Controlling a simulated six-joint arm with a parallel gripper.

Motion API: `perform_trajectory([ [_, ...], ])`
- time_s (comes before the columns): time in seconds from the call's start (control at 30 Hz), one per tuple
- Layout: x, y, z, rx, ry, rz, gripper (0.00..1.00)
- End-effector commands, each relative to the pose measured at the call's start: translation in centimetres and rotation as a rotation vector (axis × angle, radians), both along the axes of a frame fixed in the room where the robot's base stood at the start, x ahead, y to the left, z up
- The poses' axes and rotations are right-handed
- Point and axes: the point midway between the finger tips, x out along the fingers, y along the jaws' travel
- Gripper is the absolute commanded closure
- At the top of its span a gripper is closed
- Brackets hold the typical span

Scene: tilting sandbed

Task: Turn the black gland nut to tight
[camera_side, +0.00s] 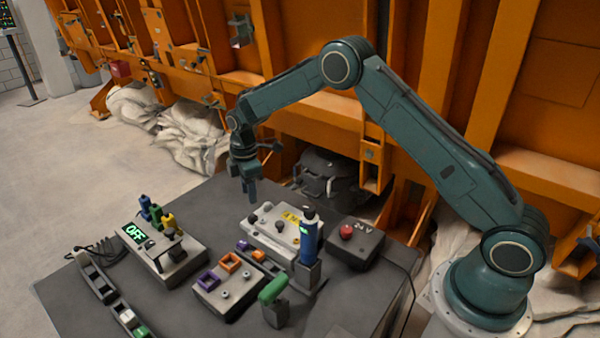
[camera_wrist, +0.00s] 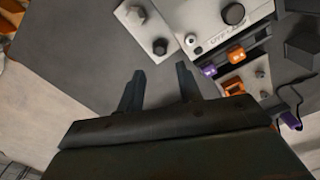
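My gripper (camera_side: 251,190) points down above the far part of the table, behind the white box. In the wrist view its two fingers (camera_wrist: 160,72) stand apart with nothing between them. Several dark round pieces could be the black gland nut, and I cannot tell which. The largest is a black round piece (camera_wrist: 234,14) on the white box. Two smaller dark pieces, one at the top (camera_wrist: 135,14) and one nearer the fingers (camera_wrist: 160,46), sit on a pale plate beyond the fingertips. In the side view dark round pieces (camera_side: 279,226) show on the white box (camera_side: 262,235). No tight mark is readable.
Nearer are a box with purple and orange sockets (camera_side: 230,285), a blue upright tool (camera_side: 309,238) and a green handle (camera_side: 272,290). A red-button box (camera_side: 346,232) is at right. The table's far-left part is clear.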

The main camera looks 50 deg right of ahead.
Motion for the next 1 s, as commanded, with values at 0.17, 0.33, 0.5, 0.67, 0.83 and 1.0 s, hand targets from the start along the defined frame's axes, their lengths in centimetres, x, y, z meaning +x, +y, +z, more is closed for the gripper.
perform_trajectory([
  [0.17,-0.1,0.0,-2.9,0.0,0.003,0.0,0.65],
  [0.33,0.0,0.0,-5.4,0.0,0.002,0.0,0.65],
  [0.5,0.0,0.0,-7.1,0.0,0.001,0.0,0.65],
  [0.67,0.0,0.0,-8.0,0.0,0.0,0.0,0.65],
  [0.83,0.0,0.0,-8.2,0.0,0.0,0.0,0.65],
  [1.0,0.0,0.0,-8.1,0.0,-0.001,0.0,0.67],
])
